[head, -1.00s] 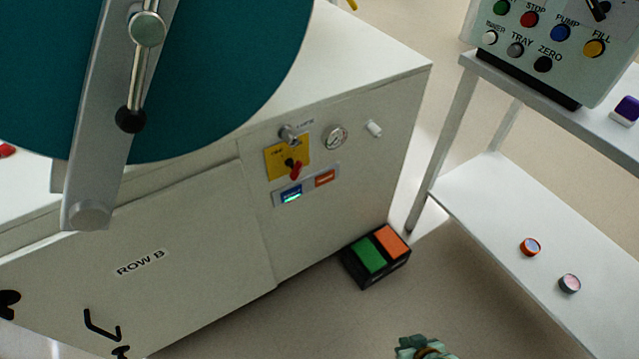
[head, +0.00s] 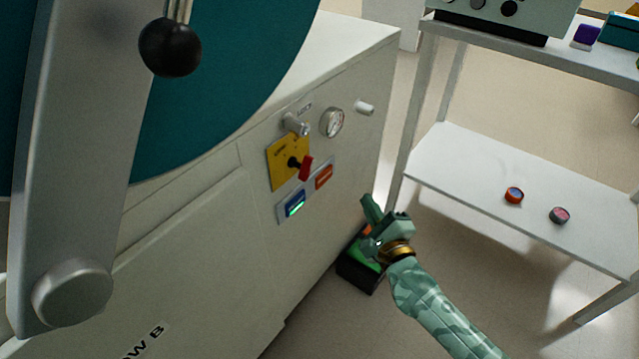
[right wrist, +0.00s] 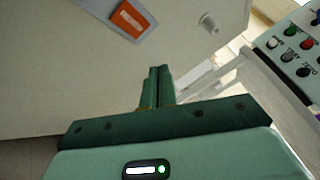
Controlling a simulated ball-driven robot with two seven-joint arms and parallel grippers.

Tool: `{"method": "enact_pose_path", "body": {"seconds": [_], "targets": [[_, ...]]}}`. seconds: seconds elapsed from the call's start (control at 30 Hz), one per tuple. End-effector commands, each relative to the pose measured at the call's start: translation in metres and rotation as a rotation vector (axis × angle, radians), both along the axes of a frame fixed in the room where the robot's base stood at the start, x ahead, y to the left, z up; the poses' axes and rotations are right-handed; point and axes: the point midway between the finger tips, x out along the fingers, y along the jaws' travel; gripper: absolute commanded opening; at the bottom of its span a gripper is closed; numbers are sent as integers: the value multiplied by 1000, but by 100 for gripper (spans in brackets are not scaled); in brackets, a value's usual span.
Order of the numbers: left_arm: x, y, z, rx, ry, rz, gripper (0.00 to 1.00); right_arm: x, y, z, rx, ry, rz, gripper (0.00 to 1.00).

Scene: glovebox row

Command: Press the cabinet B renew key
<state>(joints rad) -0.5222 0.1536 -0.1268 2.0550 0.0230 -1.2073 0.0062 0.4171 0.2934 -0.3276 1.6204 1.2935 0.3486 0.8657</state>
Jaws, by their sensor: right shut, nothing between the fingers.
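Cabinet B (head: 215,240) is a white cabinet with a partly cut-off "ROW B" label. Its front has a small key plate with a blue key (head: 295,204), which has a glowing green strip, and an orange key (head: 323,176). I cannot read which one is the renew key. My right gripper (head: 370,207) is shut and empty, to the right of and lower than the keys, apart from them. In the right wrist view the shut fingers (right wrist: 157,85) point toward the cabinet front, with the orange key (right wrist: 130,20) up and to the left. My left gripper is not in view.
Above the keys are a yellow switch plate (head: 281,165) with a red handle, a metal lever (head: 296,124) and a gauge (head: 332,122). A pedal block (head: 357,275) stands on the floor, partly behind my right gripper. A white shelf rack (head: 450,170) stands right.

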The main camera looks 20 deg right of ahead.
Motion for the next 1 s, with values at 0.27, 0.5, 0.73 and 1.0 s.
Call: {"method": "enact_pose_path", "body": {"seconds": [0.27, 0.5, 0.73, 1.0], "targets": [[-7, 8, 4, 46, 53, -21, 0, 0, -8, 3, 209, 2, -31, 0], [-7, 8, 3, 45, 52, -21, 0, 0, -7, 2, 205, 3, -30, 0], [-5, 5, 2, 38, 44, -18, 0, 12, 2, 1, 205, 3, -31, 0], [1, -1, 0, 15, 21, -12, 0, 43, 26, 0, 203, 4, -30, 0]]}}
